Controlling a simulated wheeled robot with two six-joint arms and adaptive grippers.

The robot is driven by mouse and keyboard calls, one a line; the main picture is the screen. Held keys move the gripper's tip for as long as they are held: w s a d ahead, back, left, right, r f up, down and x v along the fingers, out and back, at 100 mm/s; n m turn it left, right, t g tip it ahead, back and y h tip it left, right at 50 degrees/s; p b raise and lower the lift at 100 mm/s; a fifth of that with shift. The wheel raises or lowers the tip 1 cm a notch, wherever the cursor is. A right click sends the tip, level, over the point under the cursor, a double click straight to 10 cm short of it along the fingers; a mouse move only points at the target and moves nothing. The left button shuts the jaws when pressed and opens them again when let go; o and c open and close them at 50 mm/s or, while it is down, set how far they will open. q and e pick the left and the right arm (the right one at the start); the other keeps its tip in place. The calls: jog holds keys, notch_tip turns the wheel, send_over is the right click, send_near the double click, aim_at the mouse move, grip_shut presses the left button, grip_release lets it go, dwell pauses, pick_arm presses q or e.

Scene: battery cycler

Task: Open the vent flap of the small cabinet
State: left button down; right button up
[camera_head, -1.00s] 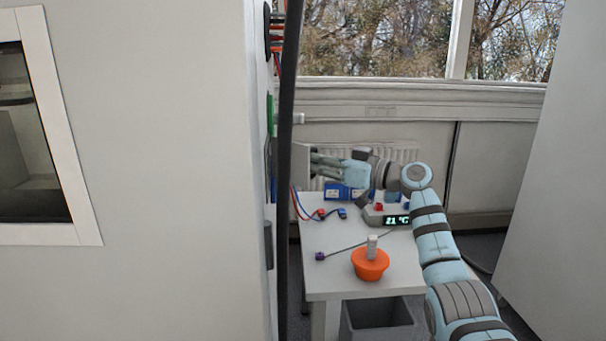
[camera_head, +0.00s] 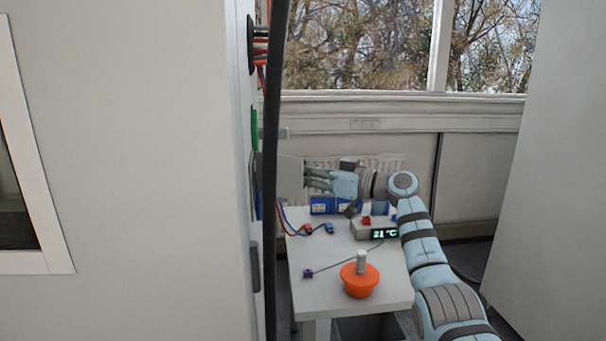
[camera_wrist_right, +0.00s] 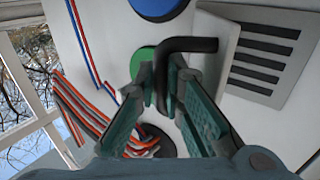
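The small cabinet's vent flap (camera_wrist_right: 262,58) is a pale panel with dark slots in the right wrist view. It stands out at an angle from the white cabinet side. In the head view its pale panel (camera_head: 290,178) sticks out to the right behind the dark post. A black bent handle (camera_wrist_right: 187,45) runs from the flap's edge down between the teal fingers of my right gripper (camera_wrist_right: 163,90). The fingers are close together on both sides of the handle and look shut on it. My right gripper also shows in the head view (camera_head: 310,178), at the flap's outer edge. My left gripper is not in view.
A dark vertical post (camera_head: 271,150) stands in front of the flap. Cables (camera_wrist_right: 75,100) and green and blue discs lie beside the gripper.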

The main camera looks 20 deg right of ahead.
jog(key=shift+o, duration=0.4)
jog(key=v, duration=1.2)
jog(key=shift+w, duration=0.1)
